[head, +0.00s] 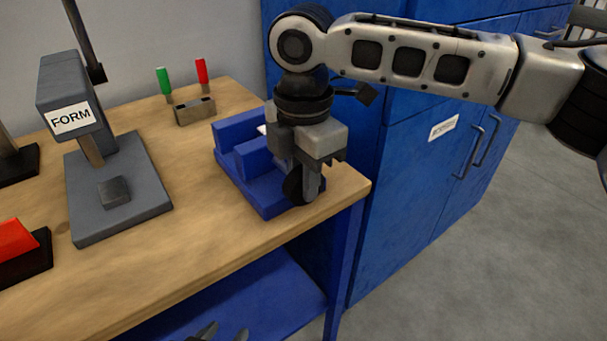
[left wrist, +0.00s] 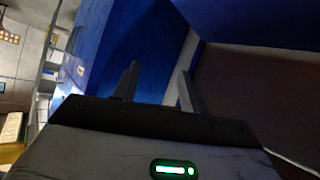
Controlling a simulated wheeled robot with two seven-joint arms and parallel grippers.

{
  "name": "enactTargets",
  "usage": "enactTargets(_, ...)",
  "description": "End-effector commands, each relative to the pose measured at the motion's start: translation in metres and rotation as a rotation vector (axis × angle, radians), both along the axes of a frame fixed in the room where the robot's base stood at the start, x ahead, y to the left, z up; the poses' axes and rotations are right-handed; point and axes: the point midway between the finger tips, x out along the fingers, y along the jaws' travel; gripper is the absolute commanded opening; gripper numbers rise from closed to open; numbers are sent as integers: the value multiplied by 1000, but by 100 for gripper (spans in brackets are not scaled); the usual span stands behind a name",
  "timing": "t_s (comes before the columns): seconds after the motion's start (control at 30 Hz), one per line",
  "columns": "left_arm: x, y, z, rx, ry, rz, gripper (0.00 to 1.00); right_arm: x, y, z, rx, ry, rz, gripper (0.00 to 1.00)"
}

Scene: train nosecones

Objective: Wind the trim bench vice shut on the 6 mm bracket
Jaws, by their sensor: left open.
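The blue bench vice (head: 262,192) sits on the wooden bench near its right front corner, its two jaws apart with a gap between them. A small white piece (head: 262,129) shows at the gap beside my right gripper; it may be the bracket, mostly hidden. My right gripper (head: 308,188) points down at the vice's front end, next to a dark round knob (head: 293,187). Whether its fingers hold the knob is unclear. My left gripper (head: 224,334) shows only its fingertips at the bottom edge, below the bench top. In the left wrist view its fingers (left wrist: 157,85) are apart and empty.
A grey press marked FORM (head: 120,190) stands left of the vice. A small block with green and red-handled tools (head: 195,110) is behind. A red-topped box (head: 20,252) is at far left. Blue cabinets (head: 410,170) stand right; a blue lower shelf (head: 240,295) is under the bench.

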Motion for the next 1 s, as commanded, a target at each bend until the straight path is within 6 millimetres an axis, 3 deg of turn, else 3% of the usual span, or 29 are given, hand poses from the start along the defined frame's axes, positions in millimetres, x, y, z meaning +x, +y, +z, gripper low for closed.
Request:
enactTargets(0.53, -1, 7, 34, 78, 25, -10, 43, 1, -4, 7, 174, 135, -6, 0)
enactTargets(1.0, -6, 14, 35, 135, 53, -25, 43, 4, -7, -1, 428, 316, -4, 0)
